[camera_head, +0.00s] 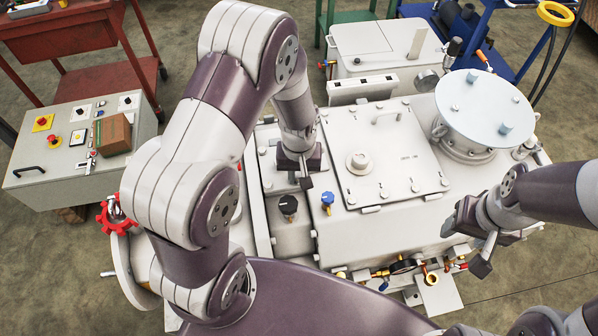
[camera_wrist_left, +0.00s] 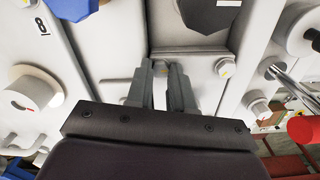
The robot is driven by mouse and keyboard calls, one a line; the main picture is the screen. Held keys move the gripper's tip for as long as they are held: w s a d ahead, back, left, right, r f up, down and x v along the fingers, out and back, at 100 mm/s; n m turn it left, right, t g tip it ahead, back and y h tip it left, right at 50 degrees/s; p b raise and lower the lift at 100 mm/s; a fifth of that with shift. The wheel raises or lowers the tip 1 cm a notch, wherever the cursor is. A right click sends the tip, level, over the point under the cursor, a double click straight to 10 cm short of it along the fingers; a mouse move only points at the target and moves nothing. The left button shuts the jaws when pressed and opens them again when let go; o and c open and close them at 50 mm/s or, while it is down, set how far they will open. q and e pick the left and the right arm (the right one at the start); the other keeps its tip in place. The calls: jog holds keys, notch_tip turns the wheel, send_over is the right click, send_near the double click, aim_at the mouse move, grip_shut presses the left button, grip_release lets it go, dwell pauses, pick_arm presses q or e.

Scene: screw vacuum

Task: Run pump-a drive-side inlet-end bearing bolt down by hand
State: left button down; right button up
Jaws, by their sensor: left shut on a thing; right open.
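My left gripper (camera_head: 305,178) reaches down onto the pale grey pump housing (camera_head: 380,215), left of the square lid. In the left wrist view its two fingers (camera_wrist_left: 161,85) are shut on a small bolt (camera_wrist_left: 160,68), whose head shows between the fingertips at the housing surface. The fingers hide most of the bolt, so how deep it sits cannot be told. In the head view the gripper hides it. A similar bolt (camera_wrist_left: 225,67) sits to the right in the wrist view. My right gripper (camera_head: 468,240) is open and empty, over the right front of the machine.
A black knob (camera_head: 288,206) and a blue knob (camera_head: 327,198) stand close in front of the left gripper. A square lid (camera_head: 385,150) and a round flange cover (camera_head: 484,108) lie right. A control box (camera_head: 75,150) and red cart (camera_head: 70,40) stand left.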

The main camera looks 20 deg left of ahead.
pick_arm(q)
jog(key=c, duration=1)
grip_release()
jog(key=shift+r, duration=0.1)
notch_tip(320, 180, up, 13)
jog(key=shift+f+b, duration=0.2)
jog(key=shift+b, duration=0.1)
